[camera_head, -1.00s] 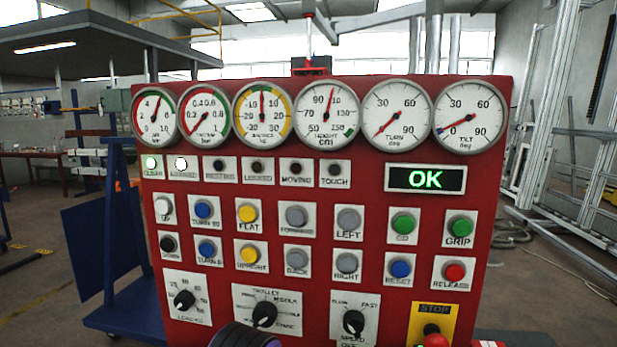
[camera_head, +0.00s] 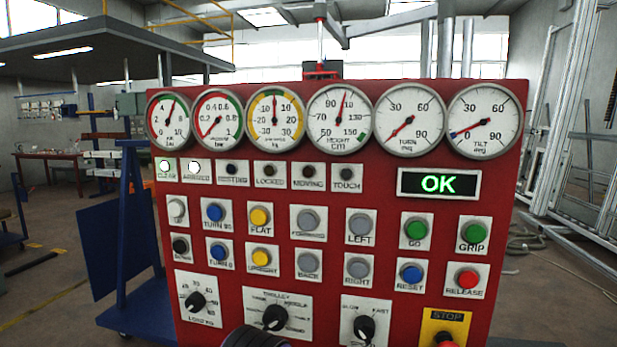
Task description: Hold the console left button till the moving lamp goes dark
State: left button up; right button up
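The red console (camera_head: 385,200) faces me and fills the middle of the head view. Its grey left button (camera_head: 360,227) sits on a white plate marked LEFT, above the grey right button (camera_head: 358,268). Nothing touches the left button. The moving lamp (camera_head: 308,171) in the lamp row is dark. The clear lamp (camera_head: 166,167) and the lamp beside it (camera_head: 195,167), which seems to read ARRIVED, are lit. The display (camera_head: 438,184) shows a green OK. I see no gripper fingers.
A dark rounded part, perhaps of my arm, shows at the bottom edge. Other buttons, such as go (camera_head: 416,230) and reset (camera_head: 410,274), surround the left button. A yellow stop plate (camera_head: 432,325) is at the lower right. A blue cart (camera_head: 135,240) stands left of the console.

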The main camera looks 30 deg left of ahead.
dwell(0.3)
pick_arm(q)
grip_shut()
dwell(1.6)
